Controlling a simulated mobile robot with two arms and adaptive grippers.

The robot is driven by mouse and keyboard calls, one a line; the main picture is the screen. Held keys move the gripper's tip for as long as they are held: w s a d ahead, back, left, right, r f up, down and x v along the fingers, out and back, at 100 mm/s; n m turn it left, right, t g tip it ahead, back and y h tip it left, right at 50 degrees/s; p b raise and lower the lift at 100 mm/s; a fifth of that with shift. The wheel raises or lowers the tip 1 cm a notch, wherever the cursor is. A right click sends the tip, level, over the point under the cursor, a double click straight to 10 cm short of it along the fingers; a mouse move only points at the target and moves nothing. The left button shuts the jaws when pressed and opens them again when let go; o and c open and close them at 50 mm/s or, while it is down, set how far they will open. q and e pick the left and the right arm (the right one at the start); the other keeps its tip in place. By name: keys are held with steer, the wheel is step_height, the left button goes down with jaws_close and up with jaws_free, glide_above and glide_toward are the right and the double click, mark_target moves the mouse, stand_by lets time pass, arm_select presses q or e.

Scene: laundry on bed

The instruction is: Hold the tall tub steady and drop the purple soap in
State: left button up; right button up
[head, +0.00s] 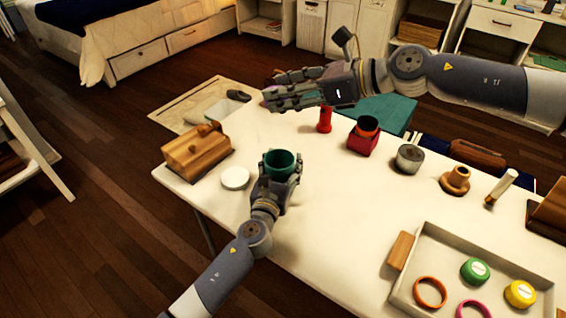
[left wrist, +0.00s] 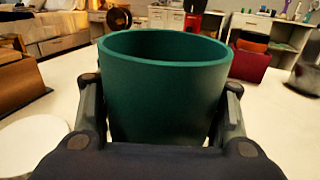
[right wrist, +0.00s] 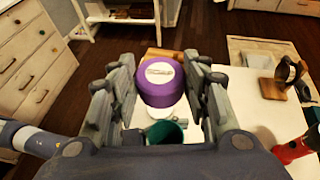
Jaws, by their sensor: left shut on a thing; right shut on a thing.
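The tall tub is dark green and open at the top. It stands upright on the white table (head: 330,215) in the head view (head: 281,170) and fills the middle of the left wrist view (left wrist: 165,90). My left gripper (head: 281,180) is shut around its sides. The purple soap (right wrist: 160,82) is a round puck with a pale label, held between the fingers of my right gripper (right wrist: 158,88). In the head view my right gripper (head: 275,95) is raised, above and beyond the tub; its fingers mostly hide the soap. The tub's opening (right wrist: 166,132) shows below the soap in the right wrist view.
A white round disc (head: 235,178) and a wooden box (head: 196,152) lie left of the tub. A tray (head: 455,250) holds several coloured rings and pucks.

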arm_select(q)
steer(key=shift+c, duration=0.3)
steer(key=shift+c, duration=0.2)
arm_select(e)
step_height(320, 180, down, 13)
stand_by(1.3)
steer(key=o, duration=1.1)
steer(key=shift+o, duration=0.2)
steer(key=v, duration=1.2)
